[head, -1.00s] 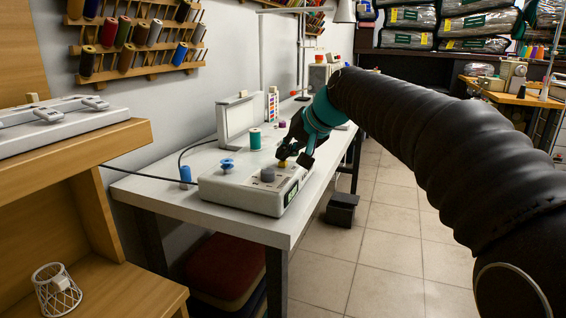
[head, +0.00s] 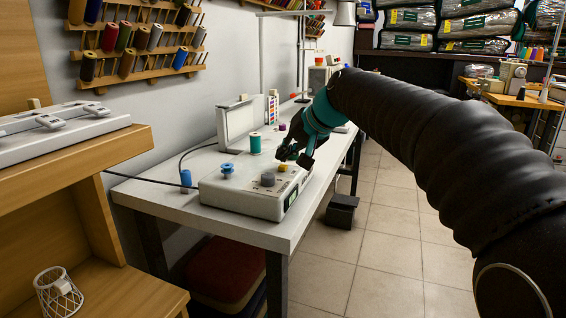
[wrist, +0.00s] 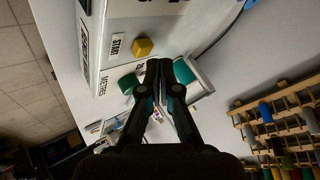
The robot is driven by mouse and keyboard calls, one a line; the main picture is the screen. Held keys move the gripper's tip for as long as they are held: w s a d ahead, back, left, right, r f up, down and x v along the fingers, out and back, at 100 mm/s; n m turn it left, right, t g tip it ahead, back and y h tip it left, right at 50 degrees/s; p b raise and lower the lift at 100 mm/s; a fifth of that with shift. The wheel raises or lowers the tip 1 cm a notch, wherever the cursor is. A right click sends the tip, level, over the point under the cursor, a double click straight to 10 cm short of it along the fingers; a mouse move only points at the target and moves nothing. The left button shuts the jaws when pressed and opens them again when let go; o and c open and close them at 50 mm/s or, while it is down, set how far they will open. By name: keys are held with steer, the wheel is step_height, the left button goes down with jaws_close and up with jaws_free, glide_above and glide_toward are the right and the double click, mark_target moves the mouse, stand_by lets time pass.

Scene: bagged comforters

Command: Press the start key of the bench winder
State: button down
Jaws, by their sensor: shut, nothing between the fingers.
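The bench winder (head: 240,198) is a pale grey box on the white table, with a grey knob (head: 268,179) and a blue spool on top. Its yellow key (head: 283,168) shows in front of my gripper (head: 292,156). In the wrist view the yellow key (wrist: 142,47) sits beside a label reading START (wrist: 117,44). A green key (wrist: 128,84) is beside another, partly hidden label. My gripper (wrist: 158,70) is shut and empty, its fingertips together, to the right of both keys in the wrist view. The fingertips look apart from the yellow key; their height above the panel is unclear.
A green thread spool (head: 255,143) and an upright white panel (head: 237,120) stand behind the winder. A small blue spool (head: 186,178) and a black cable are at its left. Wooden thread racks (head: 140,62) hang on the wall. The tiled floor right of the table is mostly clear.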

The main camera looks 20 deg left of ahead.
mark_target(285, 166)
steer(key=shift+r, duration=0.25)
step_height(285, 166, up, 5)
steer(key=p, duration=0.4)
stand_by(0.3)
stand_by(0.4)
